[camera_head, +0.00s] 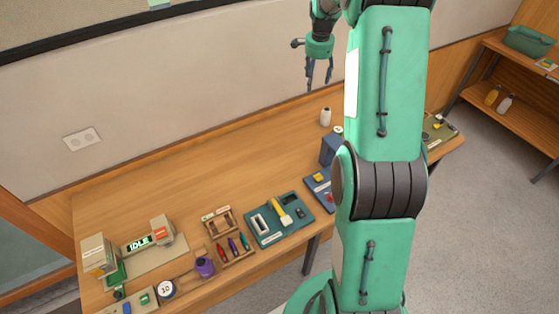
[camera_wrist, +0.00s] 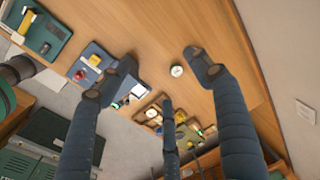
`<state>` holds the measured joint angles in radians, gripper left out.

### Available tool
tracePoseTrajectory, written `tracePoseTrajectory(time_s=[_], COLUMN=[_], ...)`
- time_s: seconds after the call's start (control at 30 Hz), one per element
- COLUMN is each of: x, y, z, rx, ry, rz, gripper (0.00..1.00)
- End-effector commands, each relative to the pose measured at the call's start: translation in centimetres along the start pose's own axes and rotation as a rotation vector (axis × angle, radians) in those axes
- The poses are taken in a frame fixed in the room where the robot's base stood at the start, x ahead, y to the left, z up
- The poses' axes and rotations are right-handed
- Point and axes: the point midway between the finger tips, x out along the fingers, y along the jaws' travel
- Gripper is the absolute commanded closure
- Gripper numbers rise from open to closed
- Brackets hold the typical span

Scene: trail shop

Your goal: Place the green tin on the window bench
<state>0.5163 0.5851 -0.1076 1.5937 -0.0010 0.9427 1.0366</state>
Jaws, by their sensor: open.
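My gripper (camera_head: 319,82) is raised above the far side of a long wooden bench (camera_head: 150,215), near the wall, with its fingers apart and nothing between them. In the wrist view the open fingers (camera_wrist: 155,78) point down over the bench top. A small white canister (camera_head: 326,117) stands upright on the bench below the gripper; a small round pale-topped thing (camera_wrist: 177,71) shows between the fingers in the wrist view. I cannot pick out a green tin for certain in either view. I cannot tell whether this bench is the window bench.
A blue box (camera_head: 330,150) stands near the canister. A green tray with a hammer (camera_head: 265,234), a wooden rack (camera_head: 222,224), a purple jar (camera_head: 205,267) and a scale-like device (camera_head: 150,245) line the front and left. A shelf (camera_head: 530,93) stands right. The bench's back middle is clear.

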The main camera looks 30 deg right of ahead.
Motion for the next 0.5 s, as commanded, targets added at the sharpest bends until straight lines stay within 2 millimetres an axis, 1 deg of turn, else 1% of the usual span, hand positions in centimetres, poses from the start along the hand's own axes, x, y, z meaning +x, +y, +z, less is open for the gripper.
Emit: tracePoseTrajectory(time_s=[0.03,0.1,0.27,0.5], x=[-1.7,-3.6,-7.7,-13.2], y=[0.2,0.6,1.8,4.4], z=[1.4,3.1,7.1,12.9], rx=[-0.036,-0.085,-0.198,-0.367], ry=[0.004,0.009,0.019,0.037], rz=[-0.01,-0.021,-0.047,-0.084], gripper=[0.35,0.35,0.35,0.35])
